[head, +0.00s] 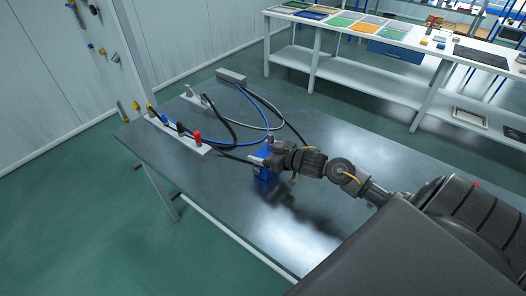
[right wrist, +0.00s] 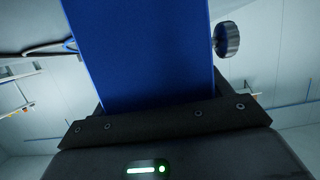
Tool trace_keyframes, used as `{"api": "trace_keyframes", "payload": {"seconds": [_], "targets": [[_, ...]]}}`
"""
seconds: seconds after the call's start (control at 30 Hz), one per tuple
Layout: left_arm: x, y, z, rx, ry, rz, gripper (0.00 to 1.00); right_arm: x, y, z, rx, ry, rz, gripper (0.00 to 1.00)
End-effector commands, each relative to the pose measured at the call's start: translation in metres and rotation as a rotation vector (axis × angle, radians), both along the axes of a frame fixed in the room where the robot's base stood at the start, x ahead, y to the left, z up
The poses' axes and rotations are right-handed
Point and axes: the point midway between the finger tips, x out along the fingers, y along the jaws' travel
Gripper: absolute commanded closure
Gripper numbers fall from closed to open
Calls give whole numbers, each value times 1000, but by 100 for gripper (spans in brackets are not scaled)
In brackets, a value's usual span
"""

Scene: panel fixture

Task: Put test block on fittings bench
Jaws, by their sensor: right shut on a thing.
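The test block looks like a blue block (head: 264,173) over the middle of the dark metal-topped fittings bench (head: 215,185). My right gripper (head: 272,158) reaches in from the right and is shut on the block. It hides part of the block's upper side. In the right wrist view the block (right wrist: 140,50) fills the upper middle between the jaws, with a round grey knob (right wrist: 227,39) on its right side. I cannot tell whether the block's underside touches the bench top. My left gripper is not in view.
A white rail with coloured fittings (head: 180,133) lies along the bench's left edge. Black and blue hoses (head: 250,112) loop behind the block to a grey bar (head: 231,76). The bench's front part is clear. A white shelf table (head: 345,70) with coloured panels stands behind.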

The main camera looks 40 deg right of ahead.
Motion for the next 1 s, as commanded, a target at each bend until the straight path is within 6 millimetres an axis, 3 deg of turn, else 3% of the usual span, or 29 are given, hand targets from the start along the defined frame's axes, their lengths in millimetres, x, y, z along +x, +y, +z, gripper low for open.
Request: {"api": "trace_keyframes", "payload": {"seconds": [0.13,0.17,0.3,0.67,1.0], "targets": [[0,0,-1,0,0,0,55,1,0,-1,1,-4,0,67],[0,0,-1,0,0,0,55,0,0,-3,0,0,0,20],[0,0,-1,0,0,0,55,0,0,-2,0,0,0,2],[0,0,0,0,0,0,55,-1,-1,1,-1,0,0,1],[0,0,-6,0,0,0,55,-58,-17,16,-3,4,2,1]]}}
